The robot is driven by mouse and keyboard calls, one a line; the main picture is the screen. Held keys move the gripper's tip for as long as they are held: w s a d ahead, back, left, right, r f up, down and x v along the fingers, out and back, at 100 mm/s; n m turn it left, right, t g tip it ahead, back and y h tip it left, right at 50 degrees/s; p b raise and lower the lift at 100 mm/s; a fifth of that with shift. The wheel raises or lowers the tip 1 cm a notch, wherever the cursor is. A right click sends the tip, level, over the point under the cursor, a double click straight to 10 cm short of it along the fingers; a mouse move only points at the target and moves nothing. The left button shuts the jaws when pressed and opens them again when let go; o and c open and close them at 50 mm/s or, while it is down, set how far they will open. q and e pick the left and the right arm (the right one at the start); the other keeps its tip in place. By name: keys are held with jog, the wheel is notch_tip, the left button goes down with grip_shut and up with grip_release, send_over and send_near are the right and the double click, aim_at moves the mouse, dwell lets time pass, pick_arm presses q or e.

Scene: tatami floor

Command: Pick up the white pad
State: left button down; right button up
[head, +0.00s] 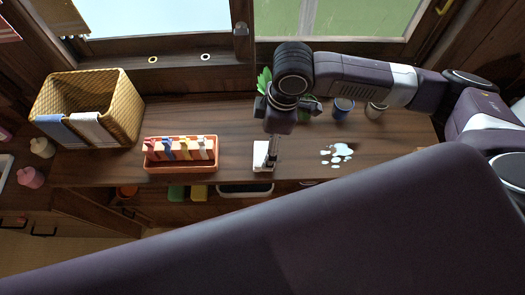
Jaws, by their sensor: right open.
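The white pad (261,157) lies on the dark wooden counter (115,168), near its front edge. My right gripper (271,160) points down over the pad from above. Its jaws are open, and its fingers cover part of the pad's right side. I cannot tell whether the fingers touch it. My left gripper is not in view.
A red tray (180,168) of coloured items is left of the pad. A wicker basket (122,105) with cloths stands further left. A white spill (337,154) lies to the right. A blue cup (342,108), a metal cup (376,110) and a green plant (264,80) stand behind.

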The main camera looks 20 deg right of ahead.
aim_at(264, 153)
jog(key=f, duration=0.3)
jog(key=a+f+p, duration=0.1)
jog(key=f, duration=0.2)
jog(key=shift+s+a, duration=0.1)
jog(key=shift+c, duration=0.7)
jog(key=c, duration=1)
